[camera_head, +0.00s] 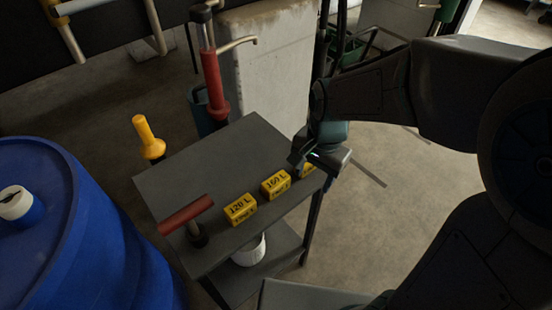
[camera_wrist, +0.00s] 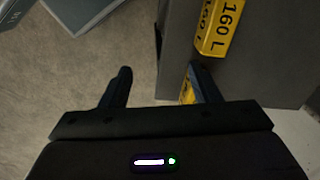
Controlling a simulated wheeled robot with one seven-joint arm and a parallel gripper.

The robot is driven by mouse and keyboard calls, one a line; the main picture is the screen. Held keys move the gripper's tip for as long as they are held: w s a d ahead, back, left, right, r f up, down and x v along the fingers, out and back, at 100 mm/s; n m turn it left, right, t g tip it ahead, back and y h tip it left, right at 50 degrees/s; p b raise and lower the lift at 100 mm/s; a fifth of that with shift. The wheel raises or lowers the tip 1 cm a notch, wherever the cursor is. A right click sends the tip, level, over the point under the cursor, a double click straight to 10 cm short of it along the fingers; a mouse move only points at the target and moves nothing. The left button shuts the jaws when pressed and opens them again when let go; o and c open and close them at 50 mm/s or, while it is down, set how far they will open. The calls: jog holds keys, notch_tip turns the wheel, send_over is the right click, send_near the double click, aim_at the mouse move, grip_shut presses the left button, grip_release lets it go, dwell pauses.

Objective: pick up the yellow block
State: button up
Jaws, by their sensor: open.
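Yellow blocks sit in a row along the front edge of a grey table (camera_head: 225,150). The left one (camera_head: 240,209) reads "120 L" and the middle one (camera_head: 275,184) reads "160 L". A third yellow block (camera_head: 308,171) at the right end is mostly hidden by my gripper (camera_head: 302,163). In the wrist view my gripper (camera_wrist: 160,75) is open. The 160 L block (camera_wrist: 218,28) lies beyond the right finger. A sliver of the third block (camera_wrist: 187,91) shows beside that finger's inner side; contact cannot be told. The left finger is over the floor, past the table edge.
A red hand pump (camera_head: 213,85) and concrete block (camera_head: 262,65) stand behind. The table's back half is clear.

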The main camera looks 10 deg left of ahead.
aim_at(276, 180)
jog(key=a+r+m+p, duration=0.3)
jog(key=a+r+p, duration=0.5)
jog(key=a, duration=0.1)
jog(key=shift+h, duration=0.4)
jog(key=f+b, duration=0.1)
jog(key=f, duration=0.3)
jog(key=f+b, duration=0.1)
jog(key=f, duration=0.4)
jog(key=f+b, duration=0.1)
jog(key=f, duration=0.4)
jog(key=shift+w+d, duration=0.25)
jog(key=shift+d, duration=0.05)
jog(key=shift+c, duration=0.3)
jog(key=shift+r, duration=0.1)
jog(key=c, duration=1)
